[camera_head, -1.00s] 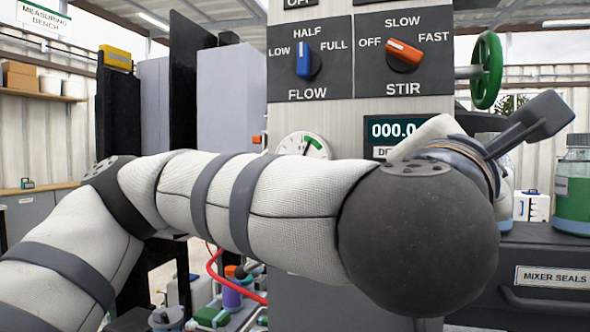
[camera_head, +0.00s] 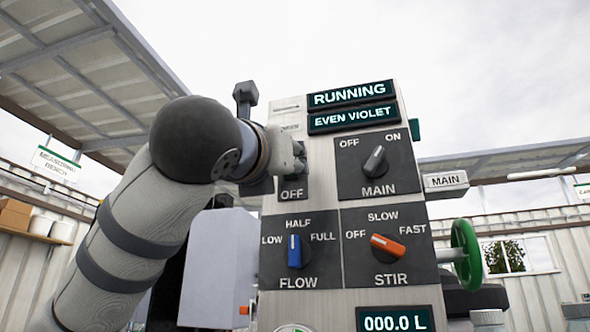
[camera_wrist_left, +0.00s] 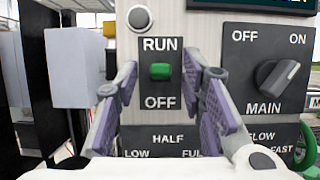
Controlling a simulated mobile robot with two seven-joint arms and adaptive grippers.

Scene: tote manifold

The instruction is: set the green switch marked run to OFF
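In the left wrist view the green switch (camera_wrist_left: 161,71) sits on a dark plate (camera_wrist_left: 160,88) marked RUN above and OFF below. I cannot tell for sure which way it is tipped. The display (camera_head: 350,93) in the head view reads RUNNING. My left gripper (camera_wrist_left: 164,107) is open, its purple-padded fingers spread on either side of the switch plate, with nothing between them. In the head view my left gripper (camera_head: 299,156) is at the panel's left edge and hides the switch; only the OFF label shows below it. My right gripper is not in view.
The grey MAIN knob (camera_head: 374,161) is right of the switch. The blue FLOW knob (camera_head: 294,251) and orange STIR knob (camera_head: 387,246) are below. A round button (camera_wrist_left: 139,17) is above the switch. A green handwheel (camera_head: 466,254) stands at the right.

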